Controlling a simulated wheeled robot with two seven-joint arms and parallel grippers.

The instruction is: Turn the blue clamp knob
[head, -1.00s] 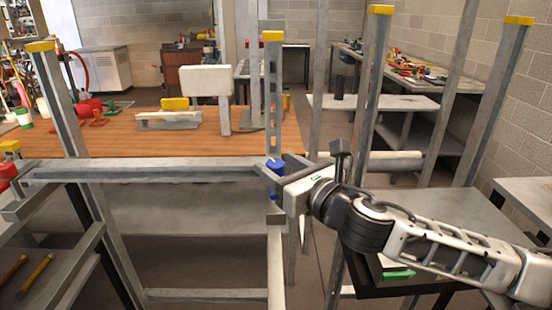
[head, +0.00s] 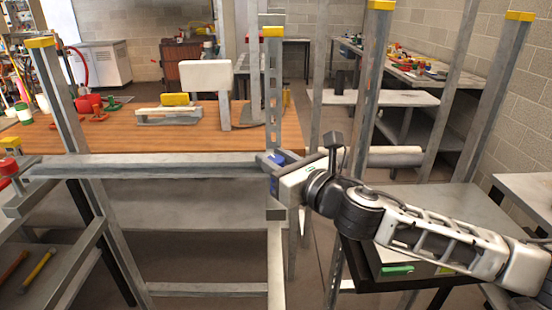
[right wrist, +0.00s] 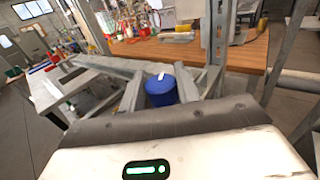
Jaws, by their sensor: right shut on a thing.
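The blue clamp knob (head: 277,158) is on the grey metal frame, at the upright post near the middle of the head view. Only part of its blue surface shows there, as my right gripper (head: 268,168) covers much of it. In the right wrist view the blue knob (right wrist: 160,92) stands between the two fingers, with a small white mark on its top. My right gripper (right wrist: 160,84) is shut on the knob, one finger on each side. My left gripper is not in view.
A grey horizontal beam (head: 150,166) runs left from the post. A wooden workbench (head: 120,138) stands behind it. A red knob (head: 9,168) is at the far left. Frame posts with yellow caps stand around. A grey table (head: 430,220) lies under my right arm.

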